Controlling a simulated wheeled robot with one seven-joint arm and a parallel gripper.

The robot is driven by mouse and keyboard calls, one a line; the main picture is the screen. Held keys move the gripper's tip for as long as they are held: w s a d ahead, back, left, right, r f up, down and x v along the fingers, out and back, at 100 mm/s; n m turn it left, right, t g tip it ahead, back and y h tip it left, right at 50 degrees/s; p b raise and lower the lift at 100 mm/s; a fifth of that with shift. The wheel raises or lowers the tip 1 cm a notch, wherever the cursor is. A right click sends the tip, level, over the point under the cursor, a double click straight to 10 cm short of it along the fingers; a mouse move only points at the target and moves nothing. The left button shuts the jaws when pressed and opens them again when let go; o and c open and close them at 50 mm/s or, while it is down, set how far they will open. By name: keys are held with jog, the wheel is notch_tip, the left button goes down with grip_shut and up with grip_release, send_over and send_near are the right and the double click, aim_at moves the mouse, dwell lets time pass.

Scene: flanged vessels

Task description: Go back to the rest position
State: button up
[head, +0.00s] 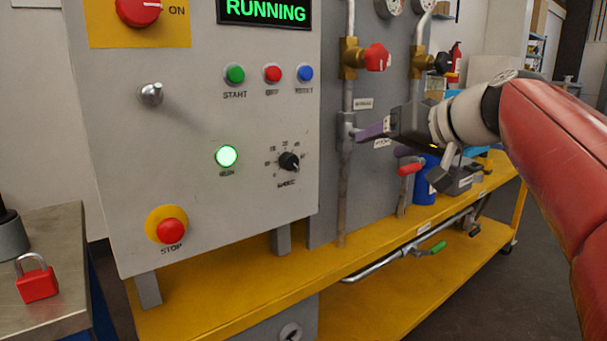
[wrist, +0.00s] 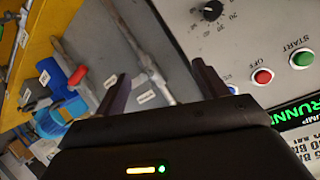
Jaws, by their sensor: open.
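My gripper (head: 384,142) is at the end of my red and white arm, in front of the grey panel with pipes in the head view. Its two purple-grey fingers are apart and nothing is between them. In the wrist view the gripper (wrist: 160,76) also shows open and empty, with a grey pipe (wrist: 135,45) behind the gap. The control box (head: 200,110) stands to the left, its display (head: 264,11) reading RUNNING and its green RUN lamp (head: 227,156) lit.
A red-handled valve (head: 376,57) and a blue cylinder (head: 425,180) are near my gripper. The yellow bench (head: 240,310) runs below. A red padlock (head: 37,279) lies on a metal table at left. Floor is clear at lower right.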

jog(key=s+f+g+h, duration=0.2)
jog(key=s+f+h, duration=0.1)
jog(key=s+f, duration=0.9)
jog(key=s+f+m+g+h, duration=0.1)
jog(key=s+f+g+h, duration=0.2)
jog(key=s+f, duration=0.8)
notch_tip(320, 180, down, 8)
jog(key=shift+s+r+m+g+h, duration=0.15)
jog(key=shift+s+m+g+h, duration=0.2)
jog(key=shift+h, duration=0.15)
dwell(0.4)
